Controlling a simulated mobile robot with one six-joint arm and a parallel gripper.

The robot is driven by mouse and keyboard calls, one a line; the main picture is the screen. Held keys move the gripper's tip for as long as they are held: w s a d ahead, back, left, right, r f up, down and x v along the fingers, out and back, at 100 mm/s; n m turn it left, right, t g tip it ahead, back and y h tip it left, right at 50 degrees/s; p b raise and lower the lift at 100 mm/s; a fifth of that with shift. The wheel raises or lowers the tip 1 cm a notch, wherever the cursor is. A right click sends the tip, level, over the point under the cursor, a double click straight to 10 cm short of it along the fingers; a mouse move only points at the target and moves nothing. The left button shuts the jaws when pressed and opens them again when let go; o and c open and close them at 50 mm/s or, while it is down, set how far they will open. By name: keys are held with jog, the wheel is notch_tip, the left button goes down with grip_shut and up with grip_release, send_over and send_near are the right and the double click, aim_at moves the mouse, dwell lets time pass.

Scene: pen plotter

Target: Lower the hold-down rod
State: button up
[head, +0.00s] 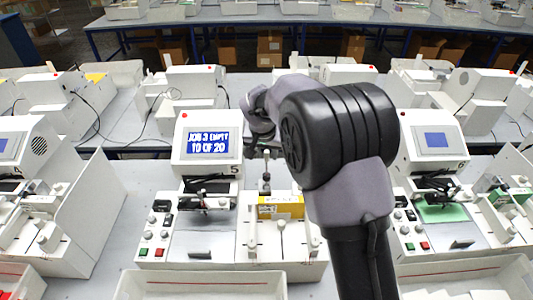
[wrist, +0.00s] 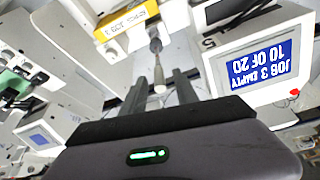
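The hold-down rod (head: 265,184) stands upright on the middle plotter, below my gripper and left of my arm in the head view. In the wrist view the rod (wrist: 156,62) points away between the fingers, with a dark collar at its far part and a pale knob at its near end. My gripper (wrist: 158,80) is open, with one finger on each side of the pale knob and a visible gap to both. In the head view my gripper (head: 264,149) is small and partly hidden by my wrist. The plotter's screen (head: 208,142) reads "JOB 3 EMPTY 10 OF 20".
A yellow box (head: 281,207) sits in the plotter just right of the rod. The white screen housing (head: 207,165) stands close on the left. Dark clip parts and cables lie below the screen. White trays (head: 200,285) line the front; similar machines stand on both sides.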

jog(key=shift+w+f, duration=0.1)
jog(key=shift+f, duration=0.3)
grip_shut()
dwell(1.2)
